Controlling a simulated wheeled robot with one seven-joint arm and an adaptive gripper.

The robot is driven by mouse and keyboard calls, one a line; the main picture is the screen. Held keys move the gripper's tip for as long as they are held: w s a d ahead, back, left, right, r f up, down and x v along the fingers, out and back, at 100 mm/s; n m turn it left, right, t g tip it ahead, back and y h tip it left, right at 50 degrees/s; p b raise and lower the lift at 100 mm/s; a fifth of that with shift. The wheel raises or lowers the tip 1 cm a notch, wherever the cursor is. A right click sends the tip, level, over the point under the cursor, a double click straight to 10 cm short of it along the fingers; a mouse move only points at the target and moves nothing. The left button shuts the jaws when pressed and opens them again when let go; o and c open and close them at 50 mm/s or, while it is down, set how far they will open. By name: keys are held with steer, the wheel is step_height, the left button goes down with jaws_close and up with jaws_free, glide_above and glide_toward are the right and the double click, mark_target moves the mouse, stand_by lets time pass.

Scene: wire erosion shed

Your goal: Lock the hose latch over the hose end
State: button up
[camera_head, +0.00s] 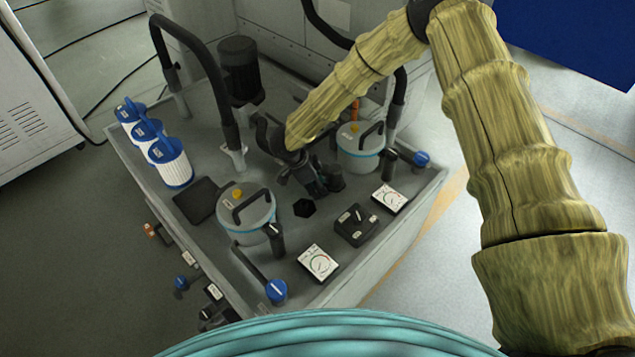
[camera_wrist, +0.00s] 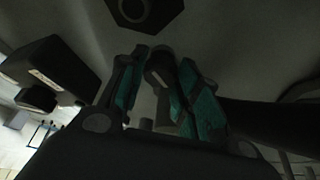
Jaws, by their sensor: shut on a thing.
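My gripper (camera_head: 312,182) reaches down to the middle of the machine's grey top, between the two filter housings. In the wrist view, its teal-padded fingers (camera_wrist: 162,85) are shut on a dark rounded piece (camera_wrist: 160,66). This seems to be part of the hose latch, but the picture is too dark to make out its shape. A black hexagonal piece (camera_head: 305,207) lies just in front of my gripper; it also shows at the top of the wrist view (camera_wrist: 145,10), with a round opening. I cannot clearly make out the hose end or whether the latch lies over it.
Lidded housings with handles stand at left (camera_head: 252,218) and right (camera_head: 357,150). Black hoses (camera_head: 208,75) and a dark motor (camera_head: 240,68) rise behind; white-and-blue cartridges (camera_head: 171,163) stand left.

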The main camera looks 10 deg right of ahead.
steer(key=shift+m+g+p, duration=0.35)
steer(key=shift+m+g, duration=0.15)
steer(key=shift+m, duration=0.8)
steer(key=shift+w, duration=0.1)
steer(key=o, duration=1)
steer(key=shift+d, duration=0.1)
steer(key=shift+o, duration=0.2)
